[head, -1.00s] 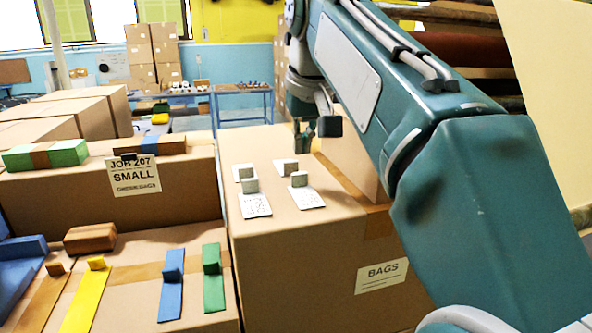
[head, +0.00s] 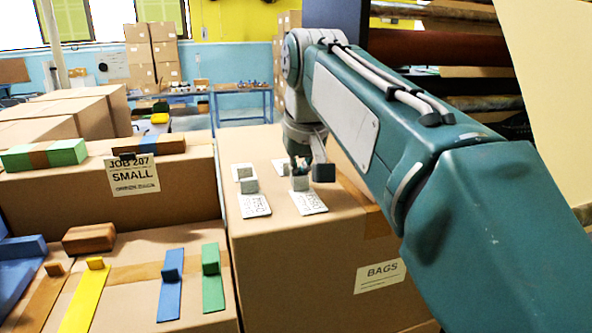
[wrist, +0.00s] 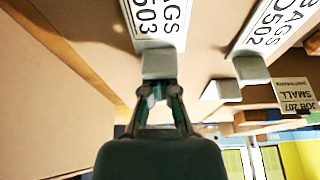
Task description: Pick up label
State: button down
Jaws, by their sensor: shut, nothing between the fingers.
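White printed labels with grey block grips lie on top of a large carton. The front right label (head: 309,204) carries a grey block (head: 300,183) at its far end; in the wrist view this label (wrist: 158,22) reads BAGS 503. The front left label (head: 255,206) has its own block (head: 249,185) and reads BAGS 502 in the wrist view (wrist: 265,30). My gripper (head: 301,166) is right at the 503 block, with its fingertips (wrist: 160,90) shut and empty against or just short of the block (wrist: 159,65). I cannot tell whether they touch. A back label is partly hidden behind my gripper.
The labels' carton (head: 300,270) bears a BAGS sign (head: 380,276). To the left, a carton with a JOB 207 SMALL sign (head: 133,175) stands beside a lower carton holding blue (head: 170,290), green (head: 212,285) and yellow (head: 84,300) strips with blocks.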

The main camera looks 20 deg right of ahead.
aim_at(307, 200)
jog(key=s, duration=0.4)
jog(key=shift+s+a, duration=0.15)
jog(key=shift+a, duration=0.05)
jog(key=shift+s, duration=0.5)
jog(key=shift+d, duration=0.1)
